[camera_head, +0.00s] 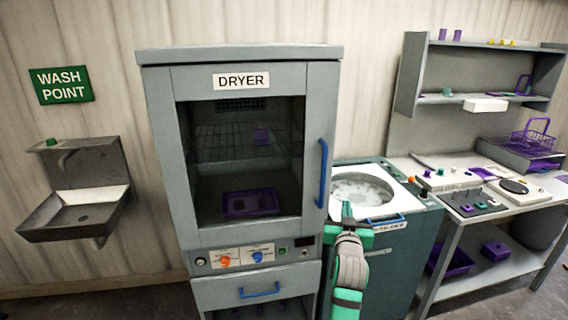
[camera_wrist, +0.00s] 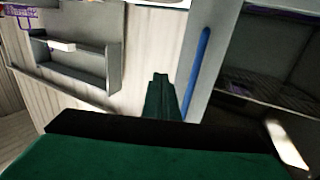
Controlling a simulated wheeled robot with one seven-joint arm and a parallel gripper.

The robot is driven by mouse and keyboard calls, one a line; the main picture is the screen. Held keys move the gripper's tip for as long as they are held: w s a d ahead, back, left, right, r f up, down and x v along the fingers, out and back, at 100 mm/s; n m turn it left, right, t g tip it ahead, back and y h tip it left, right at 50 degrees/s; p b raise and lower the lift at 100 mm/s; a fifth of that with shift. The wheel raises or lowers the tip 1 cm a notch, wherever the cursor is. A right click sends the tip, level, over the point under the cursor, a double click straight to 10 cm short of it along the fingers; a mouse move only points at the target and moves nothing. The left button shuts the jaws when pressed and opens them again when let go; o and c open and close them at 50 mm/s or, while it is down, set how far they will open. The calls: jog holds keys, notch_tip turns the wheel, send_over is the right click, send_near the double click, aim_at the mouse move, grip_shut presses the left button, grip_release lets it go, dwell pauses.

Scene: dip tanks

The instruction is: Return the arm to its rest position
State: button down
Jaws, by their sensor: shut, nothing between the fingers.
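My arm rises from the bottom of the head view in green and grey, with my gripper (camera_head: 347,210) at its top end. It shows in front of the round white-topped machine (camera_head: 362,190), just right of the grey dryer (camera_head: 158,150). In the wrist view the fingers of my gripper (camera_wrist: 160,92) are green, together and empty. The dryer's blue door handle (camera_wrist: 198,75) appears right of the fingertips there, apart from them as far as I can tell. The dryer door's blue handle (camera_head: 322,172) is upright in the head view.
A steel sink (camera_head: 85,205) is on the left wall. On the right stands a bench (camera_head: 530,196) with controls, a purple basket (camera_head: 531,140) and a wall shelf (camera_head: 402,95). Purple trays (camera_head: 455,262) are below. The machine's blue front handle (camera_head: 386,220) is close beside my gripper.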

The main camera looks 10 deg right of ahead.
jog(key=s+a+f+y, duration=0.1)
jog(key=s+a+f, duration=0.35)
jog(key=f, duration=0.35)
jog(key=s+a+f, duration=0.3)
jog(key=a+f, duration=0.2)
jog(key=f, duration=0.3)
jog(key=s+a+f+n+y, duration=0.1)
jog(key=s+a+f, duration=0.45)
jog(key=s, duration=0.25)
jog(key=s+a+f+n+y, duration=0.1)
jog(key=s+a+f, duration=0.4)
jog(key=s+f, duration=0.15)
jog(key=s+a+f+g+y, duration=0.1)
jog(key=s+a, duration=0.3)
jog(key=s, duration=0.5)
jog(key=s+a+f, duration=0.2)
jog(key=s+a, duration=0.1)
jog(key=s, duration=0.6)
jog(key=s+a+r+n+y, duration=0.1)
jog(key=s+a+r, duration=0.1)
jog(key=s, duration=0.6)
jog(key=s+a+r+n+y, duration=0.1)
jog(key=s+a+r, duration=0.2)
jog(key=s, duration=0.6)
jog(key=shift+r+g, duration=0.3)
jog(key=shift+r, duration=0.45)
